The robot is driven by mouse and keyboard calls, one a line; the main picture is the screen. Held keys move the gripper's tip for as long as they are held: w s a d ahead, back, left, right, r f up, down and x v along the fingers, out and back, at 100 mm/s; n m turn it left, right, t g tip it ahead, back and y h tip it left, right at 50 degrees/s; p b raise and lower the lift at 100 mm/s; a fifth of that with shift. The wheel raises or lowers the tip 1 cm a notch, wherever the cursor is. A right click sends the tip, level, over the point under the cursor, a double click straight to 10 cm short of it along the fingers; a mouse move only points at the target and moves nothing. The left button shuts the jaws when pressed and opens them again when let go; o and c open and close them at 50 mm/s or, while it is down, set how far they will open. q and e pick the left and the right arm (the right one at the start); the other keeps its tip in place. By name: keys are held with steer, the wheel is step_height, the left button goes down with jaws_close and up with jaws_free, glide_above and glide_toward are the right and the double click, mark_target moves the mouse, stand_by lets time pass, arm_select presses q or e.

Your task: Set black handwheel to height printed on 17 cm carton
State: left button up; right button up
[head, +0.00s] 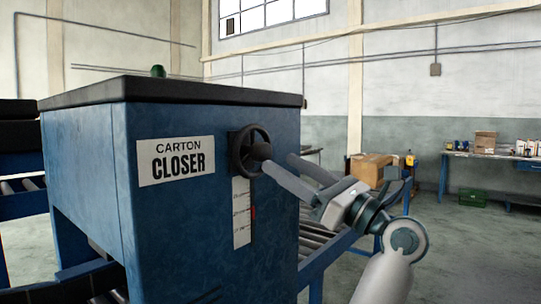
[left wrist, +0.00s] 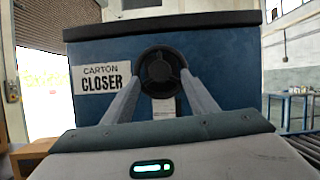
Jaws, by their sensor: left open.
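The black handwheel (head: 250,150) is on the blue carton closer (head: 75,150), right of its sign. My left gripper (head: 280,162) is open in front of the handwheel. In the left wrist view the handwheel (left wrist: 161,70) shows between the two finger tips (left wrist: 161,85); I cannot tell whether they touch it. A brown carton (head: 371,168) sits behind the gripper, with no readable print. My right gripper is not in view.
A roller conveyor (head: 320,234) runs out from the machine's right side, behind my left arm. A workbench (head: 480,155) with small items and a box stands at the far right. A green case (head: 472,199) is on the floor there. Floor at the right is open.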

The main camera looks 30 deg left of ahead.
mark_target(267, 154)
arm_select(q)
steer(key=x, duration=0.4)
steer(key=shift+a+r, duration=0.2)
steer(key=shift+a, duration=0.3)
steer(key=c, duration=0.9)
steer(key=shift+c, duration=0.9)
steer(key=shift+f, duration=0.1)
